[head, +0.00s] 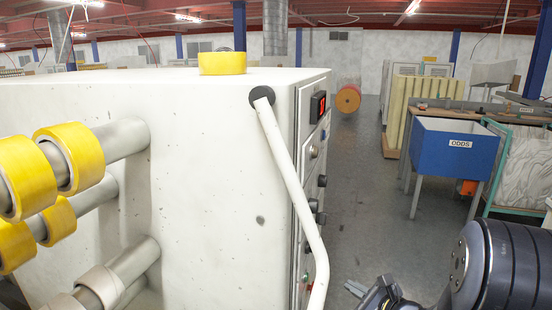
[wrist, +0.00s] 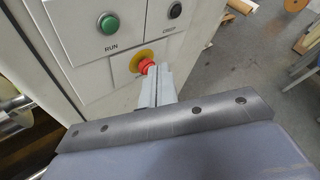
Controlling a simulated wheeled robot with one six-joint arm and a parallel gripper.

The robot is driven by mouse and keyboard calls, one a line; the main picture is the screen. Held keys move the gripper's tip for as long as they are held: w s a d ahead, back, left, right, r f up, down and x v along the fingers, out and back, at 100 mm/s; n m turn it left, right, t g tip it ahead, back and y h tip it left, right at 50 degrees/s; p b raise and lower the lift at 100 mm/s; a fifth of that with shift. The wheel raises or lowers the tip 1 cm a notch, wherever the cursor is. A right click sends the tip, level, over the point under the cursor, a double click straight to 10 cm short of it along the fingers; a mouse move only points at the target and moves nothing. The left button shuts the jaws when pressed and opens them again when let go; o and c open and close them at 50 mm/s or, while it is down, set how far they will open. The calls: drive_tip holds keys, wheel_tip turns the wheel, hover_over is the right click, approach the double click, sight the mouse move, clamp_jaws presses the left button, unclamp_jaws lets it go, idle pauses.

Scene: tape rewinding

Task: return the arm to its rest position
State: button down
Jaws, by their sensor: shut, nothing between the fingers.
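My gripper (head: 356,288) shows at the bottom of the head view, right of the white rewinding machine (head: 200,180), with my dark arm at the lower right. In the wrist view its two pale fingers (wrist: 158,82) are together and empty. In that view the fingertips overlap the lower edge of the red stop button (wrist: 146,65) on its yellow base. I cannot tell whether they touch it. A green button (wrist: 108,24) marked RUN and a black button (wrist: 175,9) sit above it on the panel.
A white bar (head: 290,185) slants down the machine's front corner. Yellow tape rolls (head: 72,155) sit on shafts at the left, and one yellow roll (head: 222,63) lies on top. A blue ODDS bin (head: 450,160) stands at the right. Grey floor (head: 365,200) between is clear.

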drive_tip(key=shift+s+d, duration=0.15)
drive_tip(key=shift+d, duration=0.35)
drive_tip(key=shift+a, duration=0.2)
drive_tip(key=a, duration=0.1)
drive_tip(key=w+a, duration=0.1)
drive_tip(key=a, duration=0.2)
drive_tip(key=shift+w+a+r, duration=0.25)
drive_tip(key=shift+w+a, duration=0.1)
idle(0.4)
